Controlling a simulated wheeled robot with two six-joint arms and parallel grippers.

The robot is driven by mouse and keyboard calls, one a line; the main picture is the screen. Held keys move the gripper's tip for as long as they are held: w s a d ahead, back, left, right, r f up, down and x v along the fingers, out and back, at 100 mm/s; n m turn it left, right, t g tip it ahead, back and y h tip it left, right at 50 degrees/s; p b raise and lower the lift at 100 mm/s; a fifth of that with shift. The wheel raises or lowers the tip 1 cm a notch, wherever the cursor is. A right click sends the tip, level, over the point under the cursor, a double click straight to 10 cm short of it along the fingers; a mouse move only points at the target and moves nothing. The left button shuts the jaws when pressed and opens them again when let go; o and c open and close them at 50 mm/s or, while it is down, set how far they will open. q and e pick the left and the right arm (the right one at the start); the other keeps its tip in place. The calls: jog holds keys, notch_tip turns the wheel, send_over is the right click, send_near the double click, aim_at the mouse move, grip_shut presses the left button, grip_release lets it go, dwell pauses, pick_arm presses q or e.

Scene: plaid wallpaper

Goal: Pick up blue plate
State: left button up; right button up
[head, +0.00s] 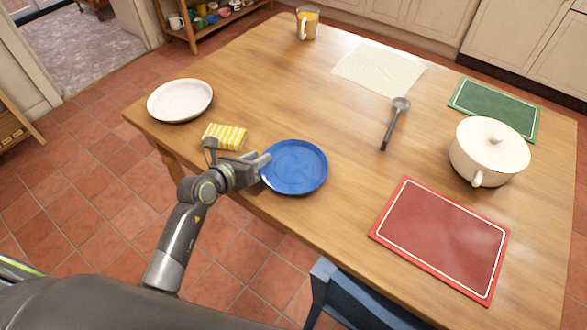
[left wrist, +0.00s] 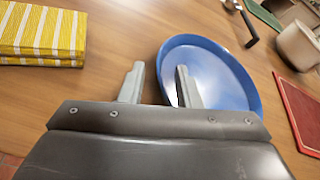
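The blue plate (head: 295,168) lies flat near the front edge of the wooden table, and it also shows in the left wrist view (left wrist: 222,80). My left gripper (head: 262,161) is at the plate's left rim. In the left wrist view its two fingers (left wrist: 160,75) are apart: one is outside the rim, the other over the plate's inside, with the rim between them. A gap shows between the rim and the outer finger, so the gripper is open. My right gripper is not in view.
A yellow striped cloth (head: 225,137) lies just left of the gripper, with a white dish (head: 180,101) beyond. A red mat (head: 442,238), white pot (head: 489,155), ladle (head: 394,125), green mat (head: 512,112), pale cloth (head: 378,70) and mug (head: 307,23) share the table (head: 255,75). A blue chair (head: 350,295) stands in front.

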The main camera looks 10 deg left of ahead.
pick_arm(q)
jog(key=shift+x, duration=1)
grip_shut()
